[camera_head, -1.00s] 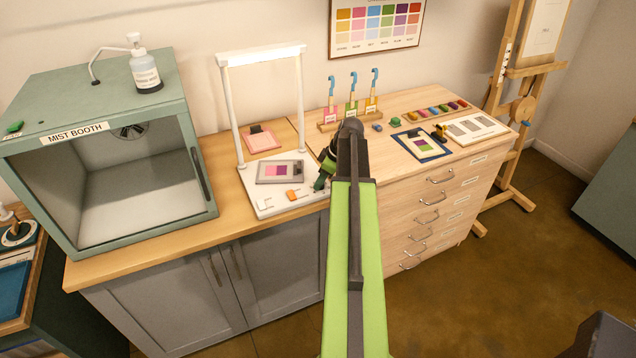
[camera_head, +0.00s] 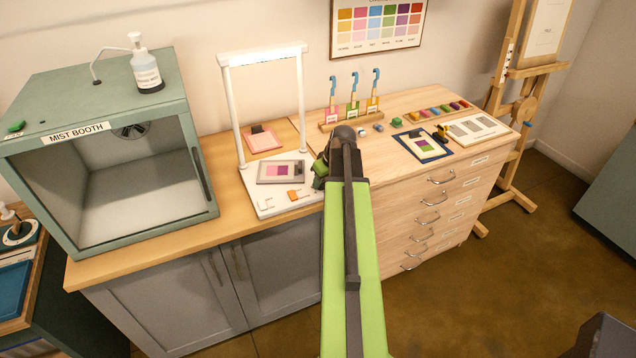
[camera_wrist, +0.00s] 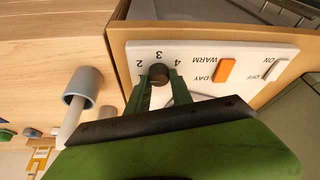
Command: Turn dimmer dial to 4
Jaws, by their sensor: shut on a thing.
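The dimmer dial (camera_wrist: 158,73) is a small dark round knob on the white base of the light stand (camera_wrist: 205,57). In the wrist view the printed numbers 2, 3 and 4 show around it, with the 3 just beyond it. My gripper (camera_wrist: 158,84) has its green fingers on both sides of the dial and is shut on it. I cannot make out which number the dial points to. In the head view my gripper (camera_head: 320,172) is at the right side of the stand's base, and my arm hides the dial.
An orange WARM/DAY switch (camera_wrist: 225,69) and a white ON/OFF switch (camera_wrist: 276,69) share the base. A grey card (camera_head: 281,172) lies on the stand. A grey cylindrical thing (camera_wrist: 82,87) stands close beside the base. The mist booth (camera_head: 105,150) stands at the left.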

